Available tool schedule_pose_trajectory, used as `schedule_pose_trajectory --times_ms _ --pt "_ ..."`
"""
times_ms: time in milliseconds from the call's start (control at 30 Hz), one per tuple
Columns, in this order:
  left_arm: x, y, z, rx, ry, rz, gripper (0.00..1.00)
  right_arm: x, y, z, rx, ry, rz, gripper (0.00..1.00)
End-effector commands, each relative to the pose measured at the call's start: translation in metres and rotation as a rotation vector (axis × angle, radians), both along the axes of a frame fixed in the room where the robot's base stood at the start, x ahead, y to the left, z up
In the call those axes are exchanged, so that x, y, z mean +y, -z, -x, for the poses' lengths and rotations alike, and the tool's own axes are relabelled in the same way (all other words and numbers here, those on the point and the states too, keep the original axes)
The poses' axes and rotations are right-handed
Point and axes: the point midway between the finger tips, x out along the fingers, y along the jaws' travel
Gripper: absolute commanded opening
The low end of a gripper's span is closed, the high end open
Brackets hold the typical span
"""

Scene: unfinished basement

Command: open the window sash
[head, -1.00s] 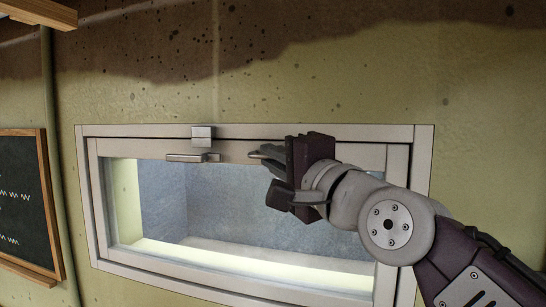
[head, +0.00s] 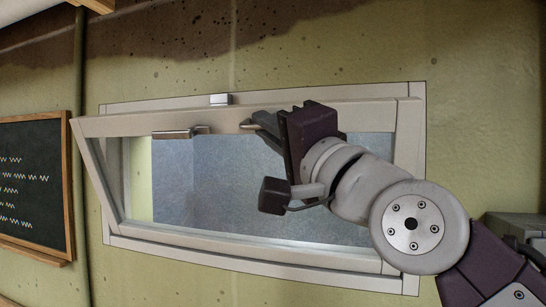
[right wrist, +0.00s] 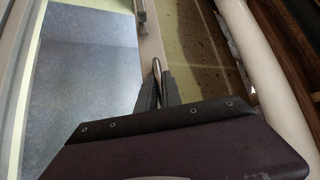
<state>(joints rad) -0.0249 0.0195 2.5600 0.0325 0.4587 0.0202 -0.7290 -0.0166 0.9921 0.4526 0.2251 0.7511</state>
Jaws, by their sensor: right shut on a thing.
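The window sash (head: 112,125) is a pale-framed pane. Its top rail stands out from the fixed frame (head: 140,106), while its lower edge stays at the frame, so the sash tilts inward. A metal latch handle (head: 180,133) lies level on the top rail. My right gripper (head: 262,128) is at the top rail, right of the latch handle. In the right wrist view its fingers (right wrist: 158,88) are closed on a small metal pull (right wrist: 157,66) on the rail. The fingers partly hide the pull. My left gripper is out of view.
A metal block (head: 220,99) sits on the fixed frame's top. A chalkboard (head: 35,180) hangs on the wall at the left, beside a vertical pipe (head: 79,150). A grey box-like thing (head: 515,226) shows at the right edge.

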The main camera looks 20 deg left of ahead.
Motion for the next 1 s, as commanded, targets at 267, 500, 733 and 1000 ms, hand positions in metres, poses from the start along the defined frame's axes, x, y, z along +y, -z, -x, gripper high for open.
schedule_pose_trajectory --times_ms 267,500,733,1000 --pt "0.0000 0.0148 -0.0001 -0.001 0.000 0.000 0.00 0.0007 0.0074 0.0114 -0.042 0.001 0.003 0.00" --pt "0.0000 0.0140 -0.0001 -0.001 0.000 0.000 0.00 -0.0002 0.0053 0.0119 -0.045 0.003 0.000 0.18" --pt "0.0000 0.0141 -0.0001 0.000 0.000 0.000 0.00 0.0004 0.0065 0.0113 -0.042 0.002 0.003 0.18" --pt "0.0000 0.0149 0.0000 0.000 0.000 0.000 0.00 0.0006 0.0079 0.0113 -0.040 0.002 0.004 0.18"
